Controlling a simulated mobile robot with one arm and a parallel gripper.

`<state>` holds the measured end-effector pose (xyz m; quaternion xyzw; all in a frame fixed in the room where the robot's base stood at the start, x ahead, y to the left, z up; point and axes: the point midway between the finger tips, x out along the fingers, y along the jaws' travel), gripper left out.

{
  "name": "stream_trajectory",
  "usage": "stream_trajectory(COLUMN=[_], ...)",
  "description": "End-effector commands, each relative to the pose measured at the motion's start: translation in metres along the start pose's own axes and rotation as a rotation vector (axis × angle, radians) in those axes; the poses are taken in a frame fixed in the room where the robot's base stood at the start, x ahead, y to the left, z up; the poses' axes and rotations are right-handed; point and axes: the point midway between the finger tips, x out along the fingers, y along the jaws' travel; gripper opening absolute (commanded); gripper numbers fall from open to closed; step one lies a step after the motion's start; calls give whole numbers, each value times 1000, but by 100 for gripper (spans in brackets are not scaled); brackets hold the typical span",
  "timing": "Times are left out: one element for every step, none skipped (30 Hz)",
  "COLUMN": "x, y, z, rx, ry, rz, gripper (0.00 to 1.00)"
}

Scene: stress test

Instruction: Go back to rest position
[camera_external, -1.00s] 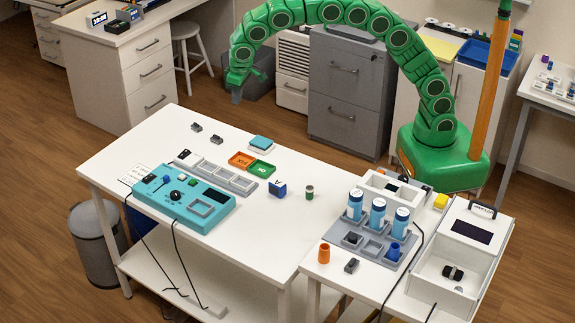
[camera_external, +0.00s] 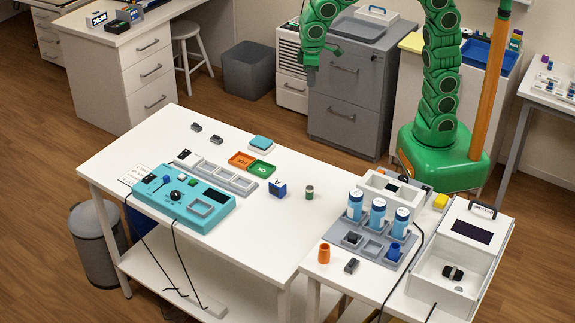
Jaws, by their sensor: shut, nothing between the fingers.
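My green arm rises from its green base at the right, behind the work table, and arches up past the top edge of the picture. My gripper (camera_external: 310,76) hangs at the end of the arm, pointing down. It is shut and empty. It shows in front of the grey filing cabinet, above and beyond the table's back edge, clear of everything on the table. The top of the arm's arch is cut off.
The white table (camera_external: 225,235) bears a teal control panel (camera_external: 185,195), orange and green trays, a blue cube (camera_external: 278,189) and a small green can (camera_external: 309,192). Bottles (camera_external: 377,215) stand in a grey rack beside a white box (camera_external: 450,275). An orange post stands beside my base.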

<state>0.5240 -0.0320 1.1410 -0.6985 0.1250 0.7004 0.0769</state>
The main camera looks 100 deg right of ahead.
Motion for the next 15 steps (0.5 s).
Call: stream_trajectory(x=[0, 0, -1, -2, -2, 0, 0, 0, 0, 1, 2, 4, 4, 5, 6], y=[2, 4, 5, 7, 8, 10, 11, 13, 14, 16, 17, 19, 20, 22, 24], z=[15, 22, 33, 40, 49, 60, 68, 75, 86, 94, 102, 113, 121, 129, 139], rx=[-11, -19, -29, -36, -44, -54, -63, -70, -79, -87, -96, -106, -113, -121, -131], ry=[-8, -13, -16, -18, -23, -31, -36, -38, -41, -46, -52, -59, -62, -64, -68], rz=[-1, -2, -3, -4, -5, -6, -6, -8, -9, -10, -11, -12, -13, -15, -17], gripper=[0, 0, 0, 0, 0, 0, 0, 0, 0, 0, 0, 0, 0, 0, 0])
